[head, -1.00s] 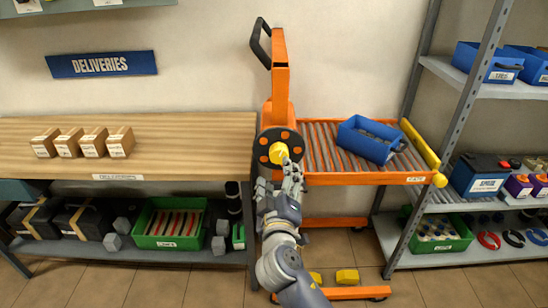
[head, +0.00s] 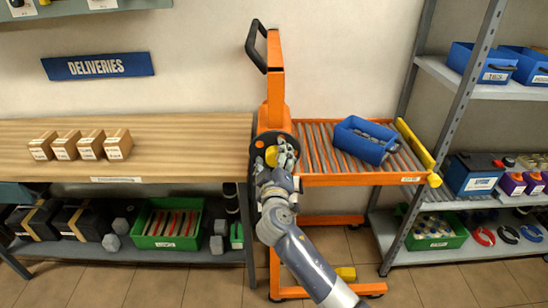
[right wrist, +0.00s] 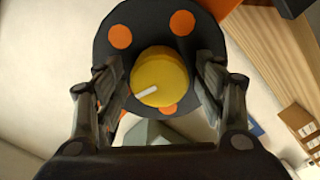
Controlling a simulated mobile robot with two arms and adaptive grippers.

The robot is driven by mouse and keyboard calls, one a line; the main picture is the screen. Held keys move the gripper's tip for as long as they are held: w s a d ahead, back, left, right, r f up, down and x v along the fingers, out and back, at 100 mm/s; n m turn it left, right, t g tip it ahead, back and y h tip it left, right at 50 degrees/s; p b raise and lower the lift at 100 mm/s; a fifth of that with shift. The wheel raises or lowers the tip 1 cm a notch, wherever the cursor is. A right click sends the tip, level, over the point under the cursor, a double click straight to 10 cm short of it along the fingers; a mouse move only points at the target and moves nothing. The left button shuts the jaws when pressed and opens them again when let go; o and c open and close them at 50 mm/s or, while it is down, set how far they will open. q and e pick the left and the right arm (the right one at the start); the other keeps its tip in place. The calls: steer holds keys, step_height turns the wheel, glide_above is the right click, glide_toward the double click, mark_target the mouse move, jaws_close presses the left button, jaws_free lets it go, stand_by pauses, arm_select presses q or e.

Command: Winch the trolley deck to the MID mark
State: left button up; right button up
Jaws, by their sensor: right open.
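The orange trolley (head: 274,90) stands between the bench and the shelf rack. Its roller deck (head: 318,150) is roughly level with the bench top and carries a tilted blue bin (head: 364,140). The winch wheel is a dark disc with orange spots (right wrist: 120,37) and a yellow knob (right wrist: 160,77) at its centre, marked by a white line. My right gripper (head: 284,158) is in front of the wheel. In the right wrist view its open fingers (right wrist: 160,88) stand on either side of the knob, with gaps showing. No MID mark is readable. My left gripper is out of view.
The wooden bench (head: 180,140) with several small boxes is at the left. A green crate (head: 168,225) sits on its lower shelf. The grey rack (head: 455,110) stands close to the deck's right end. A yellow bar (head: 415,145) edges the deck.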

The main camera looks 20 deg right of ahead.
steer(key=c, duration=1.1)
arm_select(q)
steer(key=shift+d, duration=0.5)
arm_select(e)
steer(key=shift+o, duration=0.2)
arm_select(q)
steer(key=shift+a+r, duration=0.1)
arm_select(e)
steer(key=shift+n, duration=0.3)
